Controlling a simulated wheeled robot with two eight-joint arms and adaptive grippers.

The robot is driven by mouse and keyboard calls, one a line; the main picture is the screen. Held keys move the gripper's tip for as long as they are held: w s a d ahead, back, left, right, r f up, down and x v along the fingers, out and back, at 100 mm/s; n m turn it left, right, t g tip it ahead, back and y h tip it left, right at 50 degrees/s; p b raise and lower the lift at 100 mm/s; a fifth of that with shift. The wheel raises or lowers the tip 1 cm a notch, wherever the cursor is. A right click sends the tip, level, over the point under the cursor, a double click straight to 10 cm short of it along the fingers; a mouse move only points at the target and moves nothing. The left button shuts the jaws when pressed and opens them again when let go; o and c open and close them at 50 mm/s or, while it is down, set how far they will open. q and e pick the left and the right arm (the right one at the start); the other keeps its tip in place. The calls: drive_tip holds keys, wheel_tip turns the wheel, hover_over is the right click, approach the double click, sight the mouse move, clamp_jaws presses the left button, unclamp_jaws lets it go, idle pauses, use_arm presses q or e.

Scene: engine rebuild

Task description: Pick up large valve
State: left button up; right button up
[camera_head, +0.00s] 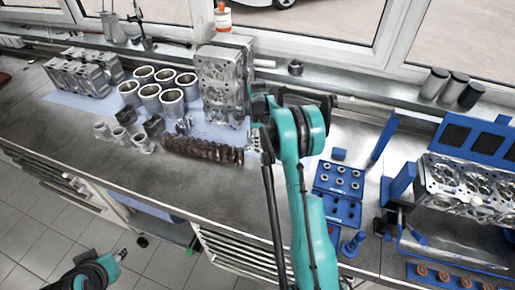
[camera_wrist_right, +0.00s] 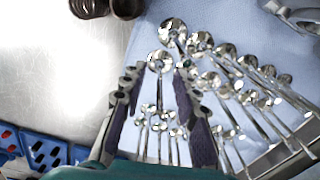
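Several shiny steel valves with round heads and thin stems lie in rows on a blue cloth (camera_wrist_right: 145,35) in the right wrist view. One valve (camera_wrist_right: 160,62) has its head between the tips of my right gripper (camera_wrist_right: 160,75). Its stem runs back between the fingers. The fingers are apart and I see no clear contact. A larger-headed valve (camera_wrist_right: 173,30) lies just beyond the tips, with more large valves (camera_wrist_right: 200,43) to its right. Smaller valves lie lower, between and beside the fingers. In the head view my right arm hides most of the valves.
A dark camshaft or crankshaft (camera_head: 203,150) lies left of my right arm. Cylinder liners (camera_head: 172,100) and an upright engine block part (camera_head: 220,82) stand behind. Blue trays (camera_head: 338,182) and a cylinder head (camera_head: 465,182) are at the right. The bench front left is clear.

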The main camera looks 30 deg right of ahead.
drive_tip(key=shift+f, duration=0.15)
clamp_jaws()
